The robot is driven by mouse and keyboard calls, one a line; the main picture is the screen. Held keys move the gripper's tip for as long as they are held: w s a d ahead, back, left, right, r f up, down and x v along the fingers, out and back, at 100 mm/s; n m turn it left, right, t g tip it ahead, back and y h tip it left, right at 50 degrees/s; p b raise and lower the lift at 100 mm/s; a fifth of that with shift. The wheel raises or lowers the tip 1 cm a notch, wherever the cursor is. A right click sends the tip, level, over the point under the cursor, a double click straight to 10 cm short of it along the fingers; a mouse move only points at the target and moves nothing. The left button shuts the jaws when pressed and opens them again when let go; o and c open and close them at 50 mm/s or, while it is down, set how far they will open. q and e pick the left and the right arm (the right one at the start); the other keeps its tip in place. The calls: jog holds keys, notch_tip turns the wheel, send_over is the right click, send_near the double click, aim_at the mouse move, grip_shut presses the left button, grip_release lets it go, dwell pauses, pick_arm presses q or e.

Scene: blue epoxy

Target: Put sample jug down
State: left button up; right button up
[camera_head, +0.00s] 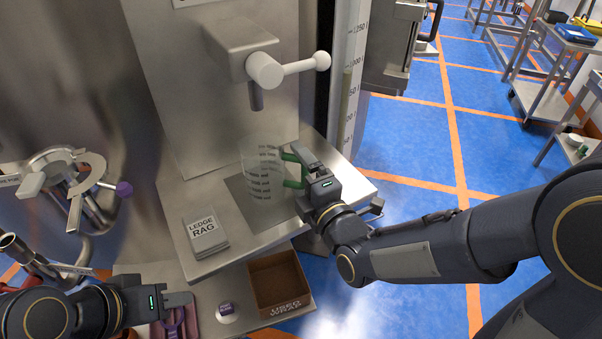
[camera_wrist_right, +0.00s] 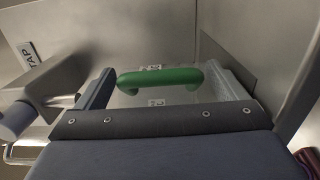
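The sample jug (camera_head: 262,178) is clear, with dark markings and a green handle (camera_head: 293,171). It appears to stand upright on a grey patch of the steel ledge (camera_head: 225,212), below the tap (camera_head: 256,92). My right gripper (camera_head: 303,172) is at the handle, on the jug's right side. In the right wrist view the handle (camera_wrist_right: 160,77) lies between two widely spread fingers (camera_wrist_right: 165,88), with gaps at both ends. My left gripper (camera_head: 186,308) is low at the left, away from the jug; its finger opening is not clear.
A ledge rag (camera_head: 206,232) lies on the ledge left of the jug. Below are an open brown box (camera_head: 279,284), a small purple item (camera_head: 226,308) and a pinkish tray (camera_head: 190,325) by my left gripper. A graduated sight tube (camera_head: 352,75) rises behind the ledge. Blue floor lies right.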

jog(key=shift+o, duration=0.5)
jog(key=shift+r+p, duration=0.3)
jog(key=b+v, duration=0.5)
jog(key=v, duration=0.7)
jog(key=shift+f, duration=0.15)
jog(key=shift+d, duration=0.1)
